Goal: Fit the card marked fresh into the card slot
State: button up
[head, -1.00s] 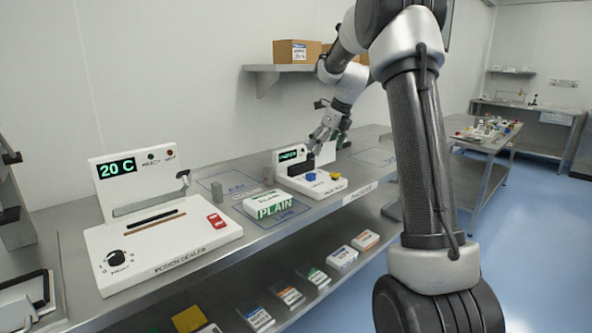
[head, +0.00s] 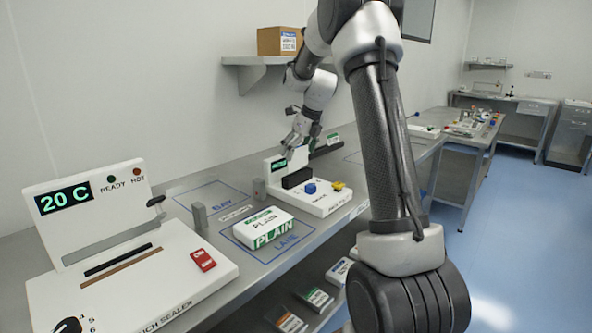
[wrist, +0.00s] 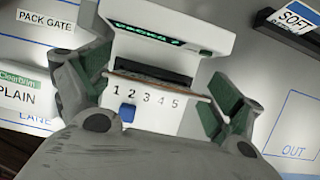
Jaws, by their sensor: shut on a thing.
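My gripper (wrist: 160,90) is closed across a thin card (wrist: 170,86), which I see edge-on as a brown strip between the fingertips. Its marking is hidden, so I cannot read whether it says fresh. In the head view my gripper (head: 297,136) is above the back of a white device (head: 325,202) with a green display and blue and yellow knobs. A dark block (head: 297,178) on this device seems to hold the card slot; the wrist view shows it as a dark band (wrist: 150,72) beside the card. I cannot tell whether the card touches it.
A PLAIN pack (head: 264,226) lies in the lane left of the device. Small grey posts (head: 199,216) stand near it. A pouch sealer (head: 130,250) showing 20 C is at the front left. A SOFT box (wrist: 297,20) stands right of the device. A shelf (head: 262,61) holds a carton (head: 280,40).

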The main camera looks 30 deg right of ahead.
aim_at(299, 164)
notch_tip(299, 164, down, 6)
jog(key=shift+s+r, duration=0.1)
jog(key=shift+s, duration=0.05)
jog(key=c, duration=0.3)
jog(key=o, duration=0.9)
